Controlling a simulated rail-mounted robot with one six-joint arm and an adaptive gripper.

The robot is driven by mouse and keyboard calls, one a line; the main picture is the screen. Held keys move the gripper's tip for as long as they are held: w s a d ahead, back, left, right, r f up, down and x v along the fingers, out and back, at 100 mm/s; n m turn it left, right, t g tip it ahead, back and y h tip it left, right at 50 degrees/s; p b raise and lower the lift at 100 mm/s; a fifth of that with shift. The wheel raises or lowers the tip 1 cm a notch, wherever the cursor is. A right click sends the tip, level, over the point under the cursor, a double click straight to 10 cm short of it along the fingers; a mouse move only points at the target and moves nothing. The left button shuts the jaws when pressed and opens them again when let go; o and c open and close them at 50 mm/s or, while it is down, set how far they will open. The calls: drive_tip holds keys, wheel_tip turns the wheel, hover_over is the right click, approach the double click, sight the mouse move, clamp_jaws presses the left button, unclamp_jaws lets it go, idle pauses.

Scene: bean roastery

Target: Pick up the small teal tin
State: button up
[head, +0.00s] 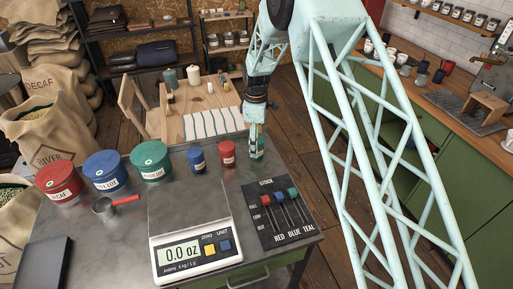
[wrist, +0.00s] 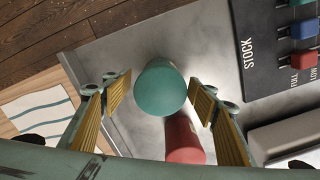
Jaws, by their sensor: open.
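The small teal tin (head: 257,151) stands upright near the far right edge of the grey metal table. My gripper (head: 255,128) is right above it, pointing down. In the wrist view the tin's teal top (wrist: 161,87) lies between the two yellow-padded fingers of my gripper (wrist: 160,98), with a gap on each side. The fingers are open and hold nothing. In the head view my gripper covers the upper part of the tin.
A small red tin (head: 227,154) stands close beside the teal tin, and a small blue tin (head: 197,160) is further left. Large red, blue and teal tins (head: 150,163) stand leftward. A scale (head: 193,250) and a stock slider panel (head: 281,212) are nearer.

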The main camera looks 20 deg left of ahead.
drive_tip(key=shift+f, duration=0.65)
drive_tip(key=c, duration=1)
